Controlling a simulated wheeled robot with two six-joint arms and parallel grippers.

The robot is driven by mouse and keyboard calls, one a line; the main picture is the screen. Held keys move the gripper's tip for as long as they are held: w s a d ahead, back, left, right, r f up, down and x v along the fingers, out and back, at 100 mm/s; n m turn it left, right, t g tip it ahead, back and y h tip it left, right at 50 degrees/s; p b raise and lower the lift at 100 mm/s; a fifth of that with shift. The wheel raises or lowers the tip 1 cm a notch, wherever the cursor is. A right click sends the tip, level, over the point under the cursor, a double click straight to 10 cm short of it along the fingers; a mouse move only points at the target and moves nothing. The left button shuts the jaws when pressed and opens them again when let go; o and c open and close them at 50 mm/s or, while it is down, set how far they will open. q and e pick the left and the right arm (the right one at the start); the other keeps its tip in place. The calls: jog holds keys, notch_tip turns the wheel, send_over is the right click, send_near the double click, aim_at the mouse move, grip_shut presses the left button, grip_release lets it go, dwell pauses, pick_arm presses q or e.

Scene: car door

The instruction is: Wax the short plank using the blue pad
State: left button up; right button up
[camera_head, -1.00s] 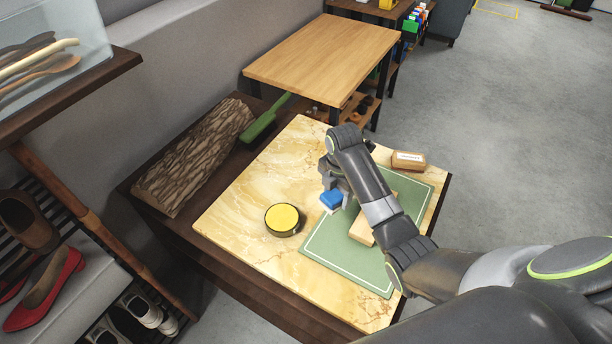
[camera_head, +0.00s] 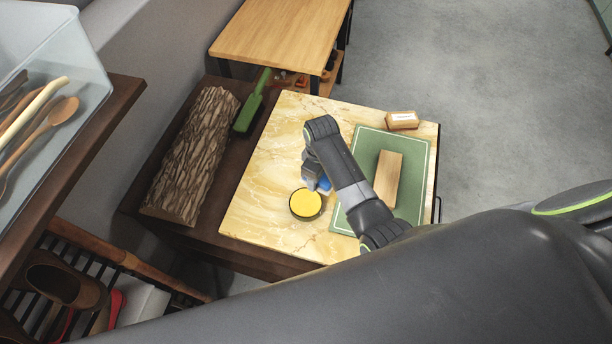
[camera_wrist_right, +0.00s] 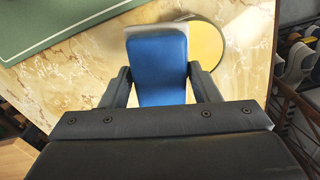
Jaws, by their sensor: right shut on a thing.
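The blue pad (camera_wrist_right: 160,68) is held between the fingers of my right gripper (camera_wrist_right: 162,88), with a pale layer at its far end. In the head view the pad (camera_head: 323,185) shows just below my right gripper (camera_head: 314,176). A round tin with a yellow top (camera_head: 306,203) sits on the marble board right beside the pad; it also shows behind the pad in the wrist view (camera_wrist_right: 207,45). I cannot tell whether pad and tin touch. The short plank (camera_head: 388,178) lies on the green mat (camera_head: 414,200), right of my right arm. My left gripper is not in view.
A small labelled wooden block (camera_head: 402,120) lies at the mat's far edge. A shelf with a clear bin of spoons (camera_head: 50,90) stands at left.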

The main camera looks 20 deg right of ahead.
aim_at(306, 203)
pick_arm(q)
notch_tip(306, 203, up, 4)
jog(key=p, duration=0.3)
pick_arm(e)
jog(key=s+a+m, duration=0.1)
jog(key=m, duration=0.1)
jog(key=a+m+b, duration=0.1)
jog(key=a+m, duration=0.1)
jog(key=s+a+m, duration=0.1)
jog(key=m, duration=0.1)
jog(key=shift+s+a+f, duration=0.25)
jog(key=shift+s+f, duration=0.05)
pick_arm(q)
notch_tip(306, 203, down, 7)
jog(key=b, duration=0.5)
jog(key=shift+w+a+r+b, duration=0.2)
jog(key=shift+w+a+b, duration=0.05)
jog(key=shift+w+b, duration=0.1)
pick_arm(e)
notch_tip(306, 203, down, 5)
jog(key=shift+r, duration=0.2)
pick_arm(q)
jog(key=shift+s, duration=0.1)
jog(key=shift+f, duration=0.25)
pick_arm(e)
jog(key=shift+f, duration=0.5)
